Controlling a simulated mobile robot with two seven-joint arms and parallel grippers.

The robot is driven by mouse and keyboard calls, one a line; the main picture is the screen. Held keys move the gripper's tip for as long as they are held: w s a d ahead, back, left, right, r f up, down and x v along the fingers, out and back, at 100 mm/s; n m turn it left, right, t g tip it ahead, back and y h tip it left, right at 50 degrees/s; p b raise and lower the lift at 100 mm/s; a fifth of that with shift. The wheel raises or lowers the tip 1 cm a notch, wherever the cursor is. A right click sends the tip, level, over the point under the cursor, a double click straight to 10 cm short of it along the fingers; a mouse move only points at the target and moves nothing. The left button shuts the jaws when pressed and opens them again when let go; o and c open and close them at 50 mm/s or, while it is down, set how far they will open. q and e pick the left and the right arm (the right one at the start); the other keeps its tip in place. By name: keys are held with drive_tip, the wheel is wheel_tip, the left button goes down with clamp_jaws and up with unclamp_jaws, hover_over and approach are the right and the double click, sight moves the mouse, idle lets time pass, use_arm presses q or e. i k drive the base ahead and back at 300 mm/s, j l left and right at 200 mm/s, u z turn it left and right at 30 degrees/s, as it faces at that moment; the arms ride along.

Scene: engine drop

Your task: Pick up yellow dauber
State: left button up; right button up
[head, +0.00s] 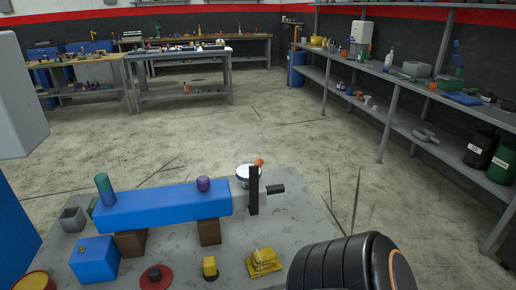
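A small upright yellow piece with a dark base (210,267) stands on the grey tabletop (222,279) near the front, below the blue beam. It looks like the yellow dauber, though it is small in the head view. To its right lies a lumpy, folded-looking yellow thing (264,262). Nothing touches the small yellow piece. Neither of my grippers can be made out in the head view.
A blue beam (160,207) rests on brown blocks behind the yellow piece. A red round base with a dark knob (155,277) and a blue box (95,260) stand left. A large black ribbed round body (335,265) fills the front right. An upright black bar (254,190) stands behind.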

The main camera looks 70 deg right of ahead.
sight(209, 263)
drive_tip(key=z, duration=1.5)
drive_tip(key=l+z, duration=0.1)
drive_tip(key=l+u, duration=0.35)
drive_tip(key=l, duration=0.5)
drive_tip(key=i, duration=0.05)
